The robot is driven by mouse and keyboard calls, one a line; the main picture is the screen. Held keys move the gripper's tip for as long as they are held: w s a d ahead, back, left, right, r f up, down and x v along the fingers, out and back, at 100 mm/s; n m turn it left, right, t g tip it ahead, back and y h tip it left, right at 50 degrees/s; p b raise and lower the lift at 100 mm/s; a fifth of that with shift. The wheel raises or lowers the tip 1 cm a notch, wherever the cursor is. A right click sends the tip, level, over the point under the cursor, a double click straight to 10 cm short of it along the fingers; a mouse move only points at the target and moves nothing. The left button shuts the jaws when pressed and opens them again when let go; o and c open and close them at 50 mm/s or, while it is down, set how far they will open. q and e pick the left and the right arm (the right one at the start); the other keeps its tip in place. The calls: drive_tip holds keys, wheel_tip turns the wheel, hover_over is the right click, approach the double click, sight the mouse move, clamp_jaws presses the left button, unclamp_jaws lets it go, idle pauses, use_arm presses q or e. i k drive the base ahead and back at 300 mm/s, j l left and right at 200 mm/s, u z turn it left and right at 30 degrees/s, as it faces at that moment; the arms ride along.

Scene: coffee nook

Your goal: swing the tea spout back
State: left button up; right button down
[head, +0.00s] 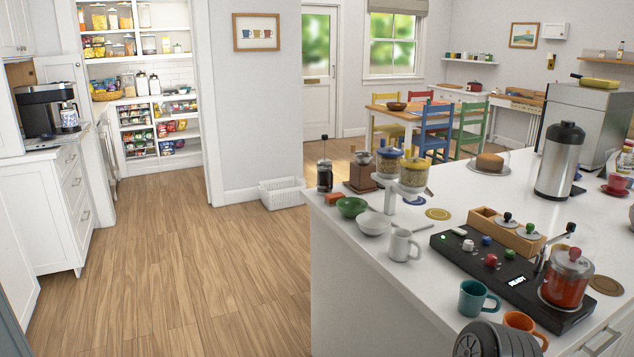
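A black tea machine (478,266) lies on the white counter at the right, with a lit READY display and small coloured knobs. A glass pot of red tea (566,287) with a metal lid stands on its right end. A thin metal spout (541,257) rises beside the pot and bends toward the upper right, over the pot's lid. Its exact end is hard to make out. Neither of my grippers shows in the head view.
A teal mug (477,299) and an orange mug (524,327) stand in front of the machine. A white pitcher (402,245) is to its left and a wooden box (505,232) behind it. A tall steel dispenser (559,165) stands farther back. The wood floor (180,270) at the left is clear.

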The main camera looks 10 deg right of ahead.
sight(571, 227)
drive_tip(key=z, duration=1.15)
